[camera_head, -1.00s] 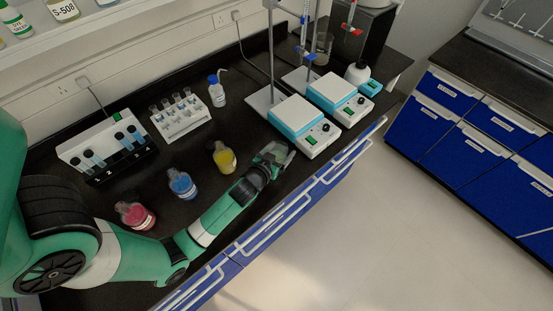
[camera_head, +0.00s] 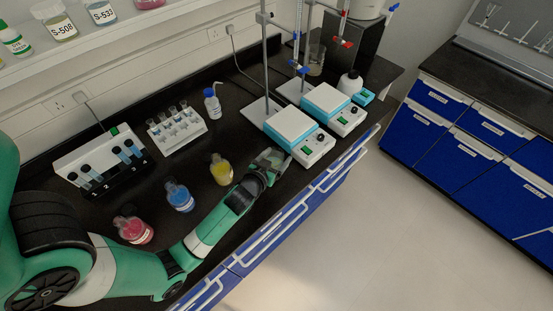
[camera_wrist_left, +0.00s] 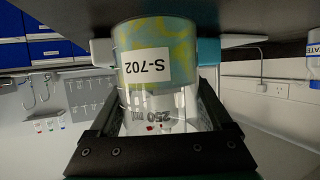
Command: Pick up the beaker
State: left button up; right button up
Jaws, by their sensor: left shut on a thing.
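A clear glass beaker (camera_wrist_left: 175,108) with an upside-down S-702 label and a 250 mark fills the middle of the left wrist view, which shows the scene inverted. My left gripper (camera_wrist_left: 158,122) is shut on it, with one black finger on each side. In the head view my left gripper (camera_head: 268,164) is over the front of the bench, right of the yellow flask (camera_head: 221,170). The beaker there is small and mostly hidden by the gripper. I cannot tell whether its base touches the bench. My right gripper is not in view.
A blue flask (camera_head: 180,198) and a red flask (camera_head: 134,230) stand beside my left arm. Two hotplate stirrers (camera_head: 302,135) are close behind and right of the gripper. Another beaker (camera_head: 316,60) stands at the back. A tube rack (camera_head: 177,130) stands behind the flasks.

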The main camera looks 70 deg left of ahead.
pick_arm(q)
jog(key=s+d+r+p, duration=0.6)
jog(key=d+r+p, duration=0.4)
jog(key=d, duration=0.2)
jog(key=shift+s+d+r+p, duration=0.15)
jog(key=shift+s+p, duration=0.2)
jog(key=shift+p, duration=0.05)
